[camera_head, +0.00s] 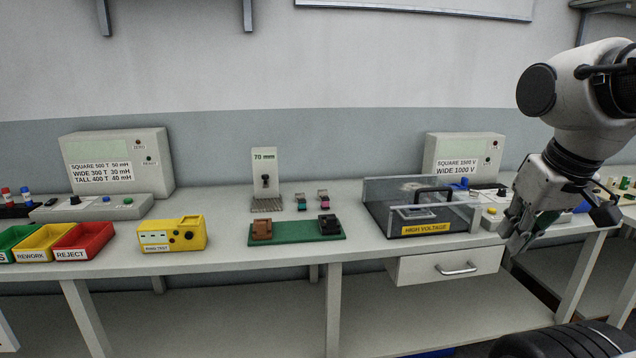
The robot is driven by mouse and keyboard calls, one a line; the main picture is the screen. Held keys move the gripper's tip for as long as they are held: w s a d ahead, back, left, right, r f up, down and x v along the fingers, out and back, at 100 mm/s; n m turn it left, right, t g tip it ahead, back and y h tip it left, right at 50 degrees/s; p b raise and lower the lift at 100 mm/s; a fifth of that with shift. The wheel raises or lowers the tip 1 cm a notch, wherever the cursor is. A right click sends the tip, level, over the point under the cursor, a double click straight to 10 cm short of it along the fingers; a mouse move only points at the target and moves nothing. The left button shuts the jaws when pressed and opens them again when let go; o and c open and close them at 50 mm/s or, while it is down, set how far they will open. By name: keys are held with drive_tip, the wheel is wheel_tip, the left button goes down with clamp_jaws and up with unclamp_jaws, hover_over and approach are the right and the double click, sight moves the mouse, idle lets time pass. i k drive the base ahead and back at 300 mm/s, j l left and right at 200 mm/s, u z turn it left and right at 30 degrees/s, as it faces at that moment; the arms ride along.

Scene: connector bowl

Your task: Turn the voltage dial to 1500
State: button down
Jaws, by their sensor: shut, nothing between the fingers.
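The high-voltage tester (431,150) is a grey box at the back right, with a label reading "SQUARE 1500 V, WIDE 1000 V". A light control panel (489,222) with a yellow button (491,211) lies in front of it, partly behind my gripper. A small dark knob (501,192) shows near the panel; I cannot tell whether it is the voltage dial, nor read any setting. My gripper (514,241) is shut and empty, pointing down at the front right of the panel. Whether it touches anything is unclear.
A clear-walled "HIGH VOLTAGE" enclosure (372,204) with a black handle stands left of the panel, above a drawer (428,266). A green fixture board (290,232), a yellow ring tester (160,229) and colored bins (83,240) are farther left.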

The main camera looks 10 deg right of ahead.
sight(502, 192)
drive_tip(key=z, duration=1.05)
drive_tip(key=i+l+u, duration=0.55)
drive_tip(key=i+l, duration=0.2)
drive_tip(key=i+l+u, duration=0.25)
drive_tip(key=l, duration=0.25)
drive_tip(key=i+l+u, duration=0.25)
drive_tip(key=l, duration=0.3)
drive_tip(key=i+j, duration=0.05)
drive_tip(key=i, duration=0.05)
